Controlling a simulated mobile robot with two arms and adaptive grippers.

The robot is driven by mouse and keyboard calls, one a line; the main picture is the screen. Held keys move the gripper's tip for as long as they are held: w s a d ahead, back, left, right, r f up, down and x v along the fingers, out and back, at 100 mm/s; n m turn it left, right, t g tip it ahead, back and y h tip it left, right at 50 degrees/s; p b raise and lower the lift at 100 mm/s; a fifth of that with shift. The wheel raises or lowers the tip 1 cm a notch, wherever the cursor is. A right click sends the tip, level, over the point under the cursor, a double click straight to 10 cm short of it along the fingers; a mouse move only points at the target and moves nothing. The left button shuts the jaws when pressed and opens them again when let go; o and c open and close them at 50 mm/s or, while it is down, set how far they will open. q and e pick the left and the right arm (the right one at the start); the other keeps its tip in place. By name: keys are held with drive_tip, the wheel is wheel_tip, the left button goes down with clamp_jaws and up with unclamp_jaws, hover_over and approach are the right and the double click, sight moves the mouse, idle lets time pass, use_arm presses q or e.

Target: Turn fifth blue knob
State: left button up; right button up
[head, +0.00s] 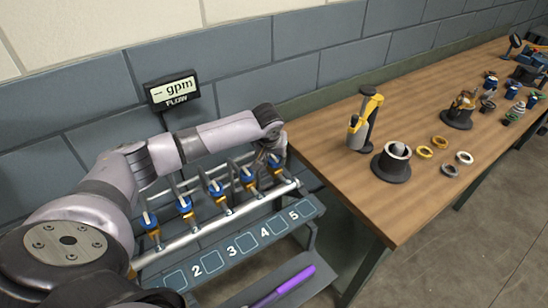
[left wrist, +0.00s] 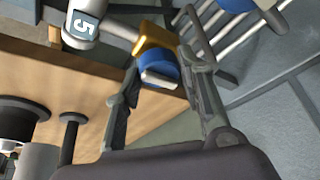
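A row of blue knobs on brass valves runs along a grey pipe (head: 215,222) above a plate of numbered labels. The fifth blue knob (head: 277,161) is at the far right end, above the label 5 (head: 294,216). It also shows in the left wrist view (left wrist: 158,68), with a flat grey handle facing my gripper. My right gripper is not in view.
A flow display (head: 173,91) reading "– gpm" hangs on the wall. A purple object (head: 282,286) lies on a shelf below the labels.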

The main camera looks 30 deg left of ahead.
use_arm(q)
drive_tip(key=c, duration=0.7)
drive_tip(key=shift+o, duration=0.2)
